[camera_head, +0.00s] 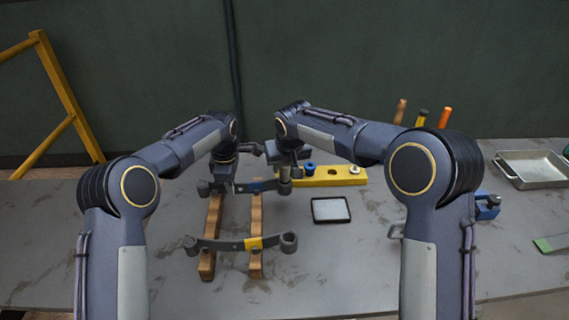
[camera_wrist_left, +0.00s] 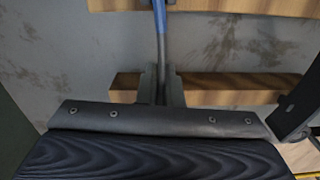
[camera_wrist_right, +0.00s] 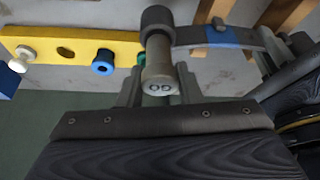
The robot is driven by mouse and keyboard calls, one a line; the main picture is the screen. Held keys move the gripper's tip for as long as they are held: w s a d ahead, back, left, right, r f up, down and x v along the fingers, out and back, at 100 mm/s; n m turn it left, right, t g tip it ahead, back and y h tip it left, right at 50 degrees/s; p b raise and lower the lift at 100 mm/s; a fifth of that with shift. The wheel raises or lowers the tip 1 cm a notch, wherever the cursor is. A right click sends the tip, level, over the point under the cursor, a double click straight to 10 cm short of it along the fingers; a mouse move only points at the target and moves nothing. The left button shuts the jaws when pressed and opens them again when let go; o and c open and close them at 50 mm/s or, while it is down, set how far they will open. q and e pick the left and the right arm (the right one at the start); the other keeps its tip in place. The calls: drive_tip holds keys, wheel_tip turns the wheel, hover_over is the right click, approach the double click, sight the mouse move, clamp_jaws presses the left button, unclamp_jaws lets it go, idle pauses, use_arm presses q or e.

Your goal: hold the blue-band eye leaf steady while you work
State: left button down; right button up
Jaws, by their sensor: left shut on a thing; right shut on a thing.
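The blue-band eye leaf (camera_head: 240,187) lies across two wooden rails (camera_head: 214,222); its blue band also shows in the left wrist view (camera_wrist_left: 161,16). My left gripper (camera_head: 222,183) is shut on the leaf near its left end, and the left wrist view shows the leaf edge-on between the fingers. My right gripper (camera_head: 285,172) is shut on a grey cylindrical piece (camera_wrist_right: 159,78) with two ring marks on its end face. This piece is at the leaf's right eye (camera_wrist_right: 158,20); whether it is inside the eye cannot be told.
A yellow-band leaf (camera_head: 225,244) lies nearer on the same rails. A yellow board (camera_head: 335,176) with blue, green and white pieces is behind. A black-rimmed tray (camera_head: 330,210), a blue device (camera_head: 487,206) and a metal tray (camera_head: 535,170) stand right. Upright handles (camera_head: 421,118) stand behind my right arm.

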use_arm(q)
drive_tip(key=shift+r, duration=0.1)
use_arm(e)
drive_tip(key=shift+f, duration=0.1)
drive_tip(key=shift+r, duration=1.45)
drive_tip(key=shift+f, duration=0.1)
drive_tip(key=shift+f, duration=0.95)
drive_tip(key=shift+f, duration=0.35)
idle(0.4)
drive_tip(key=shift+r, duration=1.45)
use_arm(q)
drive_tip(key=c, duration=1.5)
unclamp_jaws()
